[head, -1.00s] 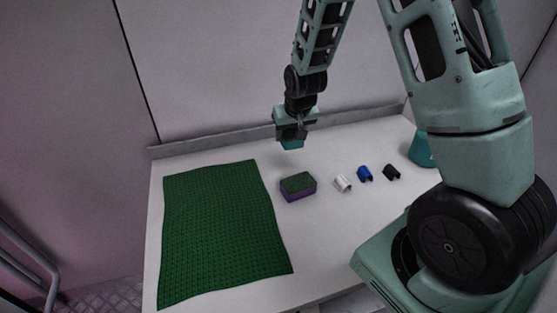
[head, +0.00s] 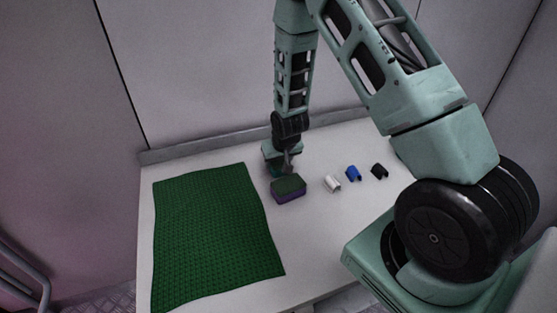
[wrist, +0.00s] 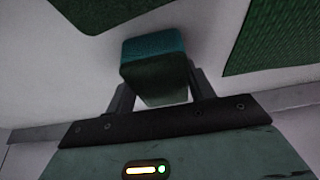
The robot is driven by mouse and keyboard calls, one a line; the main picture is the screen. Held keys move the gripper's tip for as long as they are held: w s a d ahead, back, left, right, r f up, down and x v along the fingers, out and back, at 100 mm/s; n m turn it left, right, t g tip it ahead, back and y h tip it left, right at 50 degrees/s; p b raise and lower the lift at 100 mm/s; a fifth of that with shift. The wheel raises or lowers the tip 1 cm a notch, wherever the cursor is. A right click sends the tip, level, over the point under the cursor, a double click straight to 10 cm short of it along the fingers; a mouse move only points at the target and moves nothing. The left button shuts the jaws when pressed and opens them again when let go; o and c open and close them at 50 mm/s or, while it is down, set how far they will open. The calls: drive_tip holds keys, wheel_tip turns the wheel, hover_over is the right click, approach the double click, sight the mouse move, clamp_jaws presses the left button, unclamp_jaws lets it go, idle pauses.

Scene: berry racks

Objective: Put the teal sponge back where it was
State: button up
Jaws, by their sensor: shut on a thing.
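My gripper (head: 282,168) is low over the back of the white table, just behind a purple sponge with a dark green top (head: 288,190). In the wrist view it is shut on the teal sponge (wrist: 153,46), a block with a teal layer and a dark green layer, held between the two fingers. In the head view the teal sponge is mostly hidden by the gripper and the purple sponge. I cannot tell whether it touches the table. The purple sponge's green top also shows at the top edge of the wrist view (wrist: 100,12), apart from the teal sponge.
A green textured mat (head: 212,235) covers the table's left part. A white clip (head: 332,184), a blue clip (head: 353,173) and a black clip (head: 379,171) lie to the right. A grey ledge (head: 200,145) runs along the back wall. The front middle is clear.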

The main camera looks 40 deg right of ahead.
drive_tip(key=shift+f, duration=0.15)
drive_tip(key=o, duration=1)
drive_tip(key=shift+s+r, duration=0.1)
drive_tip(key=shift+r, duration=0.4)
drive_tip(key=b+v, duration=0.1)
drive_tip(key=v, duration=1)
drive_tip(key=s+a+r+n+g+y, duration=0.1)
drive_tip(key=s+a+r+n, duration=0.2)
drive_tip(key=a, duration=0.5)
drive_tip(key=s+a+r+n+y, duration=0.1)
drive_tip(key=s+a+r, duration=0.25)
drive_tip(key=a, duration=0.45)
drive_tip(key=s+a+r+n+g, duration=0.1)
drive_tip(key=s+a+r+n, duration=0.1)
drive_tip(key=s, duration=0.7)
drive_tip(key=s+a+r+n+g, duration=0.2)
drive_tip(key=s+a+n, duration=0.3)
drive_tip(key=s, duration=0.5)
drive_tip(key=shift+s+a+r, duration=0.25)
drive_tip(key=shift+a+r, duration=0.2)
drive_tip(key=shift+a, duration=0.5)
